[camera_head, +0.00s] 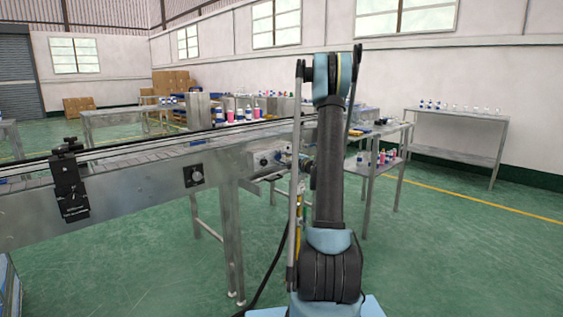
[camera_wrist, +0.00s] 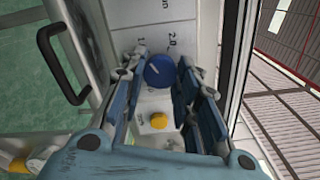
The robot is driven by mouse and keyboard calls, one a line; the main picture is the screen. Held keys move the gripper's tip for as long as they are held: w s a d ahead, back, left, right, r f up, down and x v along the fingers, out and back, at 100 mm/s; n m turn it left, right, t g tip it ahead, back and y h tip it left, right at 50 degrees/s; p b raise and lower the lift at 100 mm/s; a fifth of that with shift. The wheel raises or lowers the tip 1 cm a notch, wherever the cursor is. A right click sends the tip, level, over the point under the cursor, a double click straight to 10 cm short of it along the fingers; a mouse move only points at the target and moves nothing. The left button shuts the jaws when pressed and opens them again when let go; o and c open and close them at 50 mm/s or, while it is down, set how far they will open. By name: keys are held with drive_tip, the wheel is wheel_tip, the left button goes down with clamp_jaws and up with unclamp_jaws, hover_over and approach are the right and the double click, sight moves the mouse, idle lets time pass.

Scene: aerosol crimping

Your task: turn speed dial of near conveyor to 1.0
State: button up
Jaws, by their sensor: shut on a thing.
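The speed dial (camera_wrist: 158,70) is a round blue knob with a white pointer mark, on a pale panel in the wrist view. The printed label 2.0 shows above it, and a partly hidden label starting with 1 shows to the upper left. The white mark lies on the knob's left part; its exact reading is hard to tell. My gripper (camera_wrist: 159,77) is shut on the dial, a blue finger on each side. In the head view, the near conveyor (camera_head: 140,185) carries a small control box (camera_head: 266,158) at its right end; my arm partly hides that area.
A yellow button (camera_wrist: 159,121) sits on the panel between my fingers. A black handle (camera_wrist: 63,65) is at the left. A black knob plate (camera_head: 194,176) and a black bracket (camera_head: 70,188) are on the conveyor's side. The floor to the right is free before the side table (camera_head: 455,116).

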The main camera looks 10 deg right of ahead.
drive_tip(key=shift+s+a+f, duration=0.1)
drive_tip(key=shift+s, duration=0.05)
drive_tip(key=o, duration=1.1)
drive_tip(key=shift+c, duration=0.2)
drive_tip(key=v, duration=1.1)
drive_tip(key=shift+s+d, duration=0.25)
drive_tip(key=shift+d, duration=0.05)
